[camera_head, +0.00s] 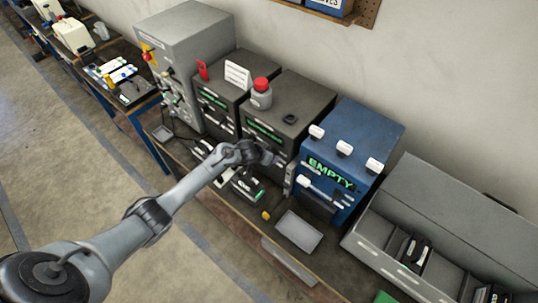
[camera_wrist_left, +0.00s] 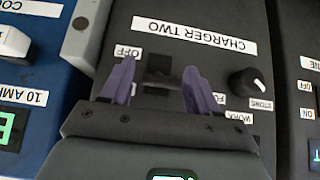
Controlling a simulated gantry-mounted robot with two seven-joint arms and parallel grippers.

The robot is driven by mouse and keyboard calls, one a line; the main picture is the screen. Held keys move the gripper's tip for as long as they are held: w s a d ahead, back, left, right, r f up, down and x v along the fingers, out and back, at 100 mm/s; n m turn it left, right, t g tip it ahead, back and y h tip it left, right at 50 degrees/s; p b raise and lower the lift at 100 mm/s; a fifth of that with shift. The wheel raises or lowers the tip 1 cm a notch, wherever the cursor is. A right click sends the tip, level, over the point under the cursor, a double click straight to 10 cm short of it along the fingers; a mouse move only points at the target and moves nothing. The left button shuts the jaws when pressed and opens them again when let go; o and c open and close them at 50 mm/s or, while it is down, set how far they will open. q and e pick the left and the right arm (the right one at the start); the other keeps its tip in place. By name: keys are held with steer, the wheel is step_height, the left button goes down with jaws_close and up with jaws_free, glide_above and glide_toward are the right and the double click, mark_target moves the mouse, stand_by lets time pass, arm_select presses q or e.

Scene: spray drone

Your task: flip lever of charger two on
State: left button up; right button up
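Charger two (camera_head: 300,97) is the dark grey box left of the blue unit in the head view. In the left wrist view its front panel, with the label CHARGER TWO (camera_wrist_left: 195,35), shows upside down. A dark lever or switch (camera_wrist_left: 160,72) sits on the panel, with an OFF label (camera_wrist_left: 128,52) near it. My left gripper (camera_wrist_left: 157,68) is open, its two purple fingers on either side of the lever; I cannot tell whether they touch it. In the head view my left gripper (camera_head: 275,158) is at the charger's front. My right gripper is not in view.
A black knob (camera_wrist_left: 252,82) with a STORE label sits beside the lever. The blue unit (camera_head: 365,130) reading EMPTY adjoins charger two, and another dark charger (camera_head: 215,100) stands on the other side. A grey bottle with a red cap (camera_head: 261,94) stands on top.

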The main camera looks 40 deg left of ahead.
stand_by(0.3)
arm_select(q)
steer(key=shift+s+r, duration=0.4)
steer(key=shift+r, duration=0.05)
steer(key=v, duration=0.9)
steer(key=shift+s+r+p, duration=0.2)
steer(key=shift+r+p, duration=0.05)
steer(key=shift+p, duration=0.15)
